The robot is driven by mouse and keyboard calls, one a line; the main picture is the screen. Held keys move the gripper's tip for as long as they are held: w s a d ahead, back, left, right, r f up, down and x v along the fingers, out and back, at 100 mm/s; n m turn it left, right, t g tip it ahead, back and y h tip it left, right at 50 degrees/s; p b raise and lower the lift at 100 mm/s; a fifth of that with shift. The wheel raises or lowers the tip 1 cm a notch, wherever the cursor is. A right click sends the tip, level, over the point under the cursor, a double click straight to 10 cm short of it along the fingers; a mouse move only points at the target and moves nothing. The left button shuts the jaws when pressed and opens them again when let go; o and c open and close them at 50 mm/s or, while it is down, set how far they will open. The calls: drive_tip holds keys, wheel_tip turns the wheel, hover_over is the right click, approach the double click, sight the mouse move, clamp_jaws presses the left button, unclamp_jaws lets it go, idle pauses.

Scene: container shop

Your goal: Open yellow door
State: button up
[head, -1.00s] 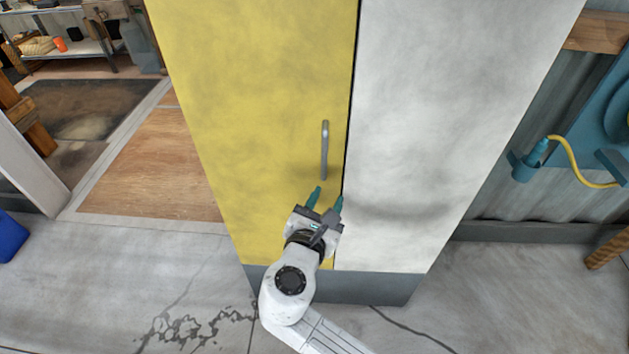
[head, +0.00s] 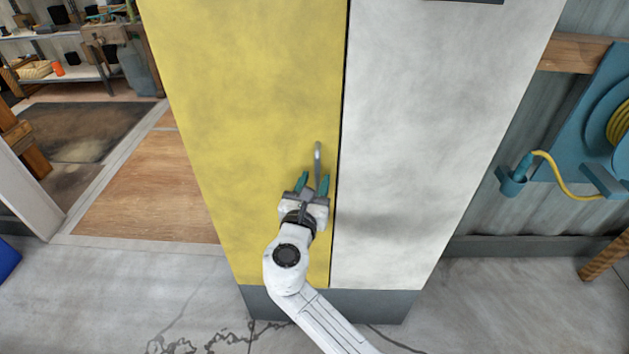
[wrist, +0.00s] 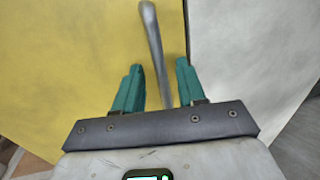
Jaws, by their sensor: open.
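The yellow door (head: 245,110) is the left door of a tall cabinet and looks shut, flush beside the white panel. Its grey vertical bar handle (head: 318,158) is near the door's right edge. My gripper (head: 314,182) is open at the lower part of the handle. In the wrist view the handle (wrist: 154,45) runs down between the two teal fingers of my gripper (wrist: 158,85), apart from both and nearer the left one. The handle's lower end is hidden in the head view by my gripper.
The white panel (head: 430,120) stands right of the yellow door. A teal reel with a yellow hose (head: 555,175) hangs on the right wall. Open floor (head: 140,190) lies left of the cabinet, with shelves (head: 70,60) farther back.

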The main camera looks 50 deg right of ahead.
drive_tip(key=shift+w+d, duration=0.15)
drive_tip(key=shift+d, duration=0.1)
clamp_jaws()
idle(0.6)
